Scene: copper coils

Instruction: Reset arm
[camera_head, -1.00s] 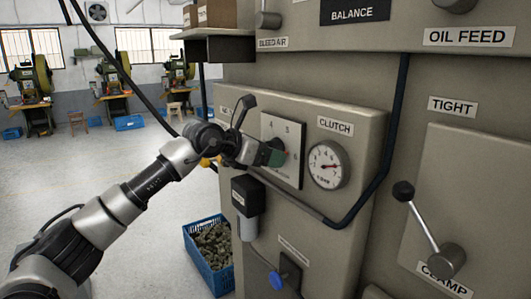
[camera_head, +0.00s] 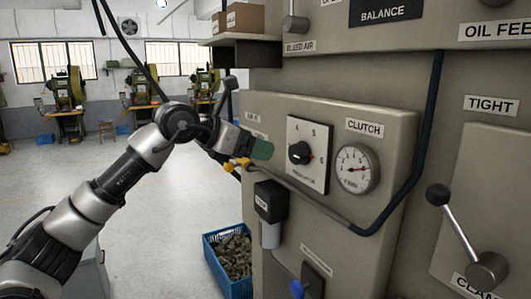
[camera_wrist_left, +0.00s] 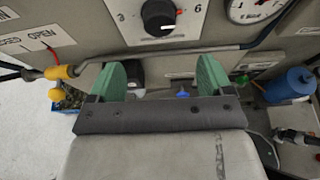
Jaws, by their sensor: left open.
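My left arm comes in from the left in the head view. My left gripper (camera_head: 262,149) is in front of the machine panel, to the left of the black rotary knob (camera_head: 299,153), and apart from it. In the left wrist view my left gripper (camera_wrist_left: 162,78) shows two green fingers spread wide with nothing between them. The black knob (camera_wrist_left: 158,17) there lies beyond the fingertips on its white numbered plate (camera_wrist_left: 124,20). My right gripper is not in view.
A pressure gauge (camera_head: 357,168) sits right of the knob. A dark hose (camera_head: 413,170) curves around the panel. A lever with a black ball (camera_head: 437,196) stands at the right. A yellow-handled valve (camera_head: 238,164) is by the gripper. A blue crate (camera_head: 212,262) stands on the floor.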

